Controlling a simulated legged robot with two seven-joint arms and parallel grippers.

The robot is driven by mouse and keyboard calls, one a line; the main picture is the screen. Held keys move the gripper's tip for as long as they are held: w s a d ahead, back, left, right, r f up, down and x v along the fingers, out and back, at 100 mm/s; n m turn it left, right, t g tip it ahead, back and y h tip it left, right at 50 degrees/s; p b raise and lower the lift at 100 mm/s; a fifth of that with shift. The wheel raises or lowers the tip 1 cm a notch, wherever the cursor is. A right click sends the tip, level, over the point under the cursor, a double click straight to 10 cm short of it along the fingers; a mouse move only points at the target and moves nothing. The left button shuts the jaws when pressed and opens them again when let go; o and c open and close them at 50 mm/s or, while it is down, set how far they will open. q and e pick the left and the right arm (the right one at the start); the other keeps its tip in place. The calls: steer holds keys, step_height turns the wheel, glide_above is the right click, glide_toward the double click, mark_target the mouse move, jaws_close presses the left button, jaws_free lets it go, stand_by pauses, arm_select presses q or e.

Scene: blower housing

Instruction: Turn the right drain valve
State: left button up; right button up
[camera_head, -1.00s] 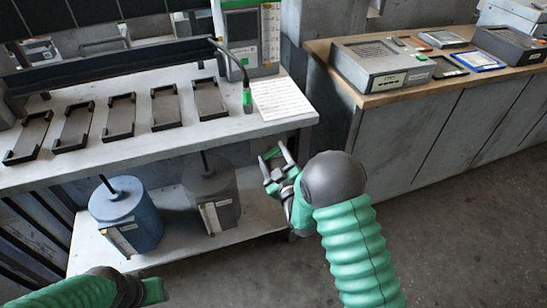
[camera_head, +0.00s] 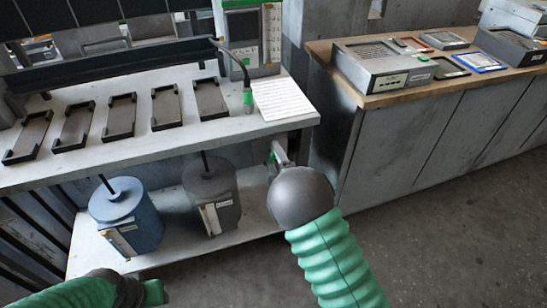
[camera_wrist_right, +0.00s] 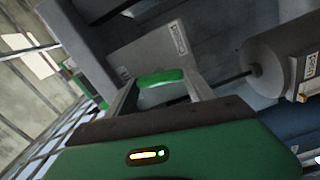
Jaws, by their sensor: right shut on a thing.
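My right gripper (camera_head: 278,155) is under the front right corner of the workbench, mostly hidden behind my wrist in the head view. In the right wrist view its two grey fingers (camera_wrist_right: 160,92) are on either side of a green handle-like piece (camera_wrist_right: 160,77), and it is shut on this piece. I take the piece for the right drain valve's handle; the valve body cannot be made out. The dark grey canister (camera_head: 211,190), with a rod rising from its top, stands left of the gripper. My left gripper (camera_head: 150,292) is at the lower left, its fingers not clear.
A blue canister (camera_head: 125,215) stands left on the lower shelf (camera_head: 175,255). The workbench top (camera_head: 150,145) holds several dark trays and a paper sheet (camera_head: 283,98). A wood-topped cabinet (camera_head: 400,150) with devices stands to the right. The floor in front is clear.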

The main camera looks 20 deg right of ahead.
steer(key=shift+s+a+f, duration=0.1)
steer(key=shift+s+f, duration=0.05)
steer(key=shift+f, duration=0.25)
steer(key=o, duration=1.1)
steer(key=shift+o, duration=1.4)
steer(key=shift+r, duration=0.15)
steer(key=shift+r, duration=0.1)
steer(key=s+p, duration=0.5)
steer(key=s, duration=1.1)
steer(key=shift+s+d, duration=0.35)
